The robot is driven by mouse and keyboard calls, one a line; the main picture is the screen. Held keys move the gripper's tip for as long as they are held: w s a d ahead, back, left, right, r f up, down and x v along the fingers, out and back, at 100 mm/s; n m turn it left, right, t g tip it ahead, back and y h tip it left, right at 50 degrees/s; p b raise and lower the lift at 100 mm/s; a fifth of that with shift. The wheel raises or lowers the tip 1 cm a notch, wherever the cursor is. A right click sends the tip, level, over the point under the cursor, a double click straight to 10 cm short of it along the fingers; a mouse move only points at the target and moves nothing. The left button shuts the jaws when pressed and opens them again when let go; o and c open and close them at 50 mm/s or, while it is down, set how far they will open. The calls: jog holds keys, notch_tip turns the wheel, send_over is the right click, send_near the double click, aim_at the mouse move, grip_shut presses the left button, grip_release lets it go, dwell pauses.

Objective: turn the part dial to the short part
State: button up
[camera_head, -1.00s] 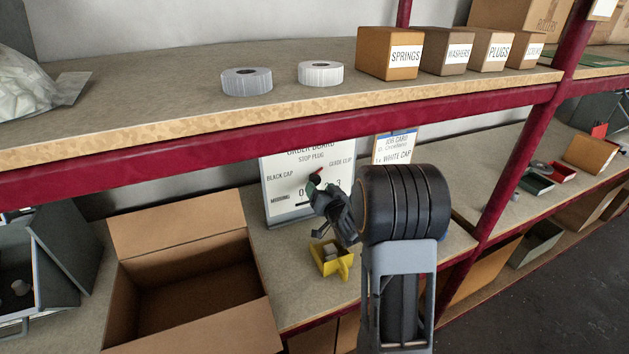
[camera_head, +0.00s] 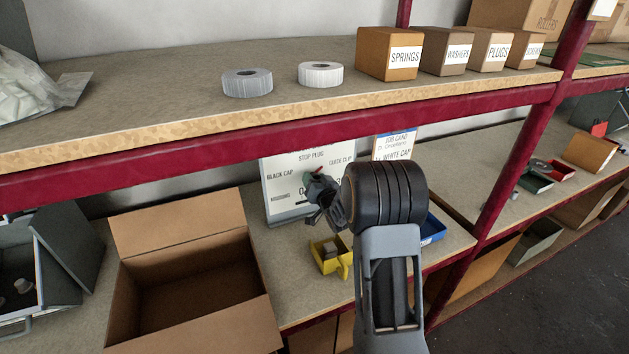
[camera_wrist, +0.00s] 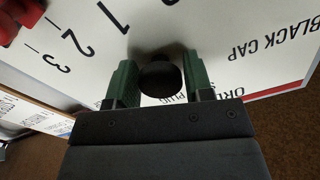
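The white order board (camera_head: 279,201) stands upright on the lower shelf, labelled BLACK CAP, STOP PLUG and GUIDE CLIP. In the wrist view the board (camera_wrist: 255,75) is upside down, with the numbers 1, 2 and 3 at upper left. A round black knob (camera_wrist: 160,78) lies between the green fingers of my gripper (camera_wrist: 160,85). The fingers flank it closely; whether they press on it I cannot tell. In the head view my gripper (camera_head: 318,188) is in front of the board and hides its middle. The knob's pointing direction is not visible.
A yellow bin (camera_head: 331,257) with small parts sits below my gripper, and a blue bin (camera_head: 433,231) to its right. An open cardboard box (camera_head: 190,270) stands at left. The job card (camera_head: 395,146) reads WHITE CAP. The red upper shelf beam (camera_head: 280,140) runs above the arm.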

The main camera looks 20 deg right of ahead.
jog(key=c, duration=0.5)
jog(key=shift+f+b, duration=0.1)
jog(key=shift+b, duration=0.25)
jog(key=n+b, duration=0.1)
jog(key=b, duration=0.2)
jog(key=shift+f+n, duration=0.2)
jog(key=shift+n, duration=0.2)
jog(key=n+b, duration=0.1)
jog(key=b, duration=0.1)
jog(key=shift+n+b, duration=0.3)
jog(key=shift+b, duration=0.05)
jog(key=n+b, duration=0.6)
jog(key=b, duration=0.2)
jog(key=shift+b, duration=0.3)
jog(key=n+b, duration=0.6)
jog(key=shift+d+r+n, duration=0.1)
jog(key=shift+r+n, duration=0.05)
jog(key=shift+n, duration=0.25)
jog(key=n+b, duration=0.4)
jog(key=n, duration=0.1)
jog(key=shift+r+n, duration=0.2)
jog(key=shift+n, duration=0.1)
